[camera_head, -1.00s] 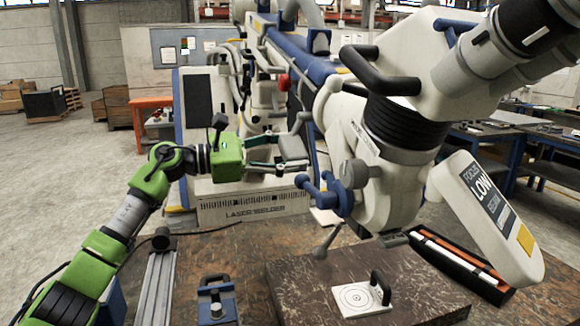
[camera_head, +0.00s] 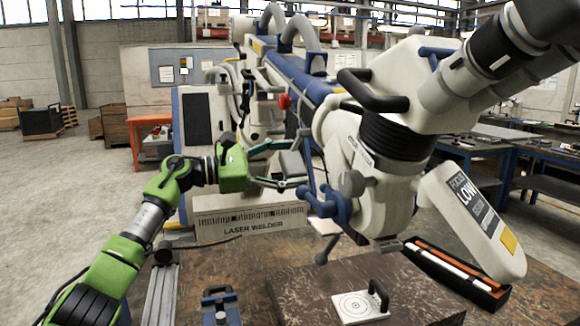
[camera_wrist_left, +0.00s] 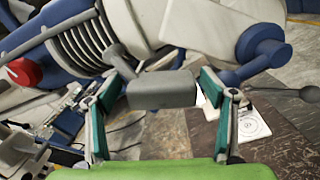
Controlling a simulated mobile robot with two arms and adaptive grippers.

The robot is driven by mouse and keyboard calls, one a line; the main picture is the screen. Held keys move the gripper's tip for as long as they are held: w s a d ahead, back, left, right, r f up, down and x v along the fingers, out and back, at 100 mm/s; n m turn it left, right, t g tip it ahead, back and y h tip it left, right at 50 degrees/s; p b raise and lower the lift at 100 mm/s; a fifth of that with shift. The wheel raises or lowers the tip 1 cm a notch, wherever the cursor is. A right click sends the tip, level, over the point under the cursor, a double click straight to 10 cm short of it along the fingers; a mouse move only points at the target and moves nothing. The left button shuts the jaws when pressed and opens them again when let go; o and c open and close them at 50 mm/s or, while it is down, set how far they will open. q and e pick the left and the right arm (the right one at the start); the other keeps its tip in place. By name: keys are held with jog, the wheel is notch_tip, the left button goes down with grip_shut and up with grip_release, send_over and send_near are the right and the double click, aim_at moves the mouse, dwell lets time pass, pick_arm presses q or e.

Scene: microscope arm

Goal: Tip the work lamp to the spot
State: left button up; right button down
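The work lamp is likely the small grey box-shaped head (camera_head: 292,164) on a short stem at the side of the laser welder's arm. In the left wrist view the lamp head (camera_wrist_left: 162,89) lies between my two finger pads. My left gripper (camera_head: 275,165) has its fingers spread around the lamp head, with narrow gaps seeming to remain at both sides. Contact is hard to judge. A white plate with a ringed target mark (camera_head: 354,306), likely the spot, lies on the brown block below right. My right gripper is not in view.
The large white microscope head (camera_head: 385,170) stands just right of the lamp, with blue knobs (camera_head: 322,200) close by.

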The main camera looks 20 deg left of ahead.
pick_arm(q)
jog(key=shift+f, duration=0.2)
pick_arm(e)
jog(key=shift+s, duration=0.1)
pick_arm(q)
jog(key=shift+a+f, duration=0.1)
jog(key=shift+a, duration=0.2)
jog(key=v, duration=0.7)
jog(key=shift+s+a, duration=0.2)
jog(key=shift+s, duration=0.1)
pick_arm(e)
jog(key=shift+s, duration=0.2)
